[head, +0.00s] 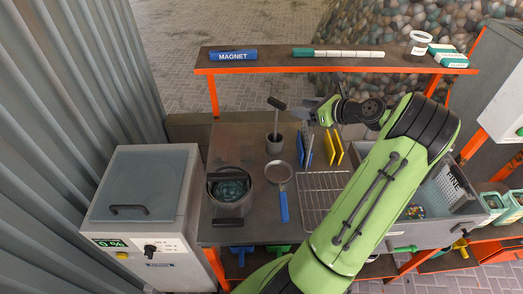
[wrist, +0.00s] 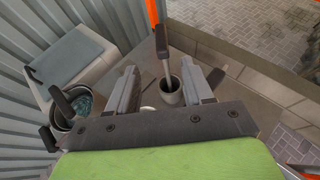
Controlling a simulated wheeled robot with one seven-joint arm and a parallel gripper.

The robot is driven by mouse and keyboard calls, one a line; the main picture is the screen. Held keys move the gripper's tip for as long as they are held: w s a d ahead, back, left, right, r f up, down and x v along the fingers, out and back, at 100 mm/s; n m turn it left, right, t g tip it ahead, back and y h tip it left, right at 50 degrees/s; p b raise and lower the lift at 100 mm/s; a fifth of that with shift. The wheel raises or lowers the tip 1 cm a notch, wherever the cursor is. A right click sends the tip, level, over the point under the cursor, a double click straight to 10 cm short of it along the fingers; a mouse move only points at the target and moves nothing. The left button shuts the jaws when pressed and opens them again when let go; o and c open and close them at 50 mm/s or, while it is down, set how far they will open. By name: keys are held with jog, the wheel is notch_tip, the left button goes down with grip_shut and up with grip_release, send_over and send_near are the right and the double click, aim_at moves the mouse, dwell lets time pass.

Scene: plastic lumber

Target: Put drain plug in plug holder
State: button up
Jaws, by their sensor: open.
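The drain plug, a thin rod with a dark crossbar handle (head: 277,103), stands upright with its lower end inside a grey cup, which looks like the plug holder (head: 275,145), at the back of the bench. In the wrist view the handle (wrist: 157,40) and the holder (wrist: 173,97) show beyond and between my fingers. The rod's lower end is hidden inside the cup. My gripper (head: 308,110) is open and empty, just right of the handle in the head view and apart from it. The two fingers also show in the wrist view (wrist: 162,88), with a gap between them.
A dark pot (head: 230,207) with teal contents stands at the bench's left. A round strainer with a blue handle (head: 282,205) and a wire rack (head: 318,200) lie nearby. Blue and yellow boards (head: 333,147) stand right of the holder. A raised shelf (head: 270,68) runs behind.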

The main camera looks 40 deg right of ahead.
jog(key=w+a+r+n+g, duration=0.25)
jog(key=a+n, duration=0.55)
jog(key=a, duration=0.4)
jog(key=w+a+r+n+g, duration=0.2)
jog(key=w+a+n+g, duration=0.15)
jog(key=a+n, duration=0.65)
jog(key=s+a+n+g, duration=0.1)
jog(key=s+a+n, duration=0.7)
jog(key=s, duration=0.2)
jog(key=s+a+r+n+h, duration=0.1)
jog(key=s+a+n, duration=0.7)
jog(key=s, duration=0.3)
jog(key=shift+s+r+n+g, duration=0.2)
jog(key=shift+r+n+g, duration=0.1)
jog(key=shift+g, duration=0.1)
